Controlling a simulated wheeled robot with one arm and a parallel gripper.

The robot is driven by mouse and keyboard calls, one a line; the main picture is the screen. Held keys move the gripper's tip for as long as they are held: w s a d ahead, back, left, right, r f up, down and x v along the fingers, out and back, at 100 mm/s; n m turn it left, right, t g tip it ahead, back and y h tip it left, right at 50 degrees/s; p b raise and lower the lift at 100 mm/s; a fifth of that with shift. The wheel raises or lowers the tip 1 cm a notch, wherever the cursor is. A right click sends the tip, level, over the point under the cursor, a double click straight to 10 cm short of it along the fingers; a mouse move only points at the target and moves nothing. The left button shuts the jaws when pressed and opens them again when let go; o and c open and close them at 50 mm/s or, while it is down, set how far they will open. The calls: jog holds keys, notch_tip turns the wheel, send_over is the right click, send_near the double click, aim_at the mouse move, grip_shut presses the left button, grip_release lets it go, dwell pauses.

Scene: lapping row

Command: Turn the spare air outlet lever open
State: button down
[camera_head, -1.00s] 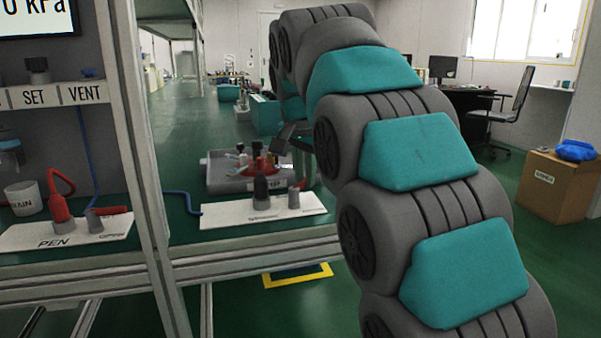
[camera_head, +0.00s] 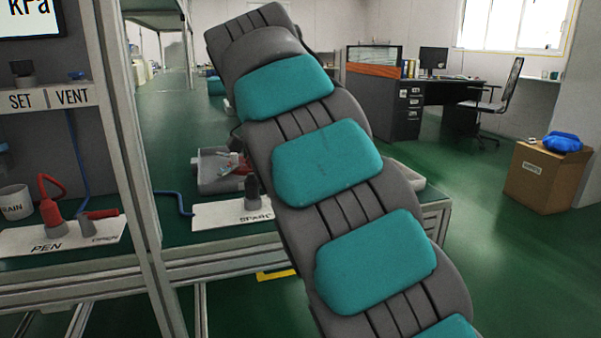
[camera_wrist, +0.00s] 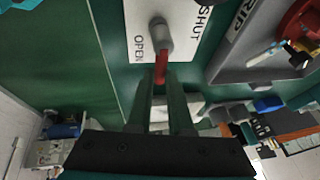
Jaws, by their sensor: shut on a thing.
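In the wrist view, the spare outlet lever (camera_wrist: 161,72) is a short red handle on a grey round hub (camera_wrist: 160,38). The hub stands on a white plate (camera_wrist: 183,52) marked OPEN and SHUT. My gripper (camera_wrist: 161,86) is shut on the red handle's outer end. The handle points off the plate's edge, on the side nearer the word OPEN. In the head view, the white plate marked SPARE (camera_head: 215,214) lies on the green bench, with a dark knob (camera_head: 252,196) on it. My arm hides the lever and my gripper there.
A grey tray (camera_head: 205,186) with red parts stands behind the plate; it also shows in the wrist view (camera_wrist: 232,65). A frame post (camera_head: 135,170) stands between both plates.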

jog(key=shift+r, duration=0.1)
dwell(0.4)
jog(key=c, duration=0.8)
grip_release()
jog(key=shift+s, duration=0.1)
jog(key=shift+c, duration=0.2)
jog(key=p+v, duration=0.7)
jog(key=shift+r, duration=0.3)
jog(key=shift+a, duration=0.1)
